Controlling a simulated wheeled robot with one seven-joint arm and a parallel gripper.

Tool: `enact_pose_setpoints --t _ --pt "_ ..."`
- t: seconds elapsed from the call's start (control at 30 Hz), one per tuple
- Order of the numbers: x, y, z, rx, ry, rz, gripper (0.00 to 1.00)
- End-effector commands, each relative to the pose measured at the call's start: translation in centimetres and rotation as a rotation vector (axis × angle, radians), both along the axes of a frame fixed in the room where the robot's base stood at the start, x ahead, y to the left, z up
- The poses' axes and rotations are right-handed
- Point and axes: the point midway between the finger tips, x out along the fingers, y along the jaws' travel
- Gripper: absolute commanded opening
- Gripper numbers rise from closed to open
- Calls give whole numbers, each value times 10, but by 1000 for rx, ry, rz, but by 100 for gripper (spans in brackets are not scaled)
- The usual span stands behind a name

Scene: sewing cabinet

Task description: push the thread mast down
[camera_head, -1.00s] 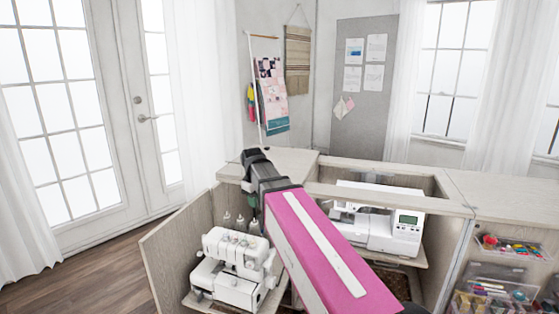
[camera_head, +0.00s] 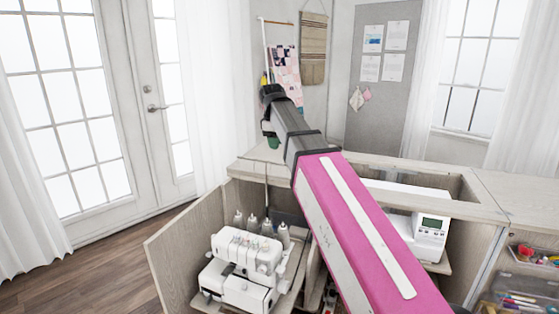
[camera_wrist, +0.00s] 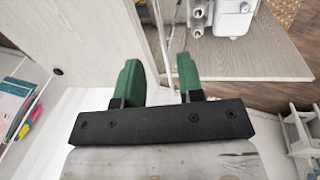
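The thread mast (camera_head: 265,45) is a thin white upright rod with a short crossbar at its top, in the head view. It stands up behind the white serger (camera_head: 245,255); its middle is hidden by my arm's end. My gripper (camera_head: 270,140) is above the cabinet top, in line with the mast and well below its crossbar. In the wrist view, the two green fingers of my gripper (camera_wrist: 159,78) are apart. A thin pale rod, seemingly the mast (camera_wrist: 163,40), runs through the gap between them. I cannot tell if either finger touches it.
The sewing cabinet (camera_head: 490,205) has an open door panel (camera_head: 178,255) on the left. Thread cones (camera_head: 252,223) stand behind the serger. A white sewing machine (camera_head: 432,232) sits in the cabinet's right bay. A patchwork cloth (camera_head: 287,72) hangs behind the mast. Floor (camera_head: 120,265) is clear at left.

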Motion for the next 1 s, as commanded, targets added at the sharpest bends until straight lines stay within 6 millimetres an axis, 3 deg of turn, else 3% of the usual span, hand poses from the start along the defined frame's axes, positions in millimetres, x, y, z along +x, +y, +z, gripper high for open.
enact_pose_setpoints --t 0.3,0.5,0.93,0.97,1.0 --pt "9 -5 -51 0 1 -2 35" --pt "13 -6 -72 1 1 -2 35" --pt "15 -6 -80 0 0 -2 35" --pt "15 -6 -80 0 0 -2 32" --pt "15 -6 -80 0 0 -2 19"
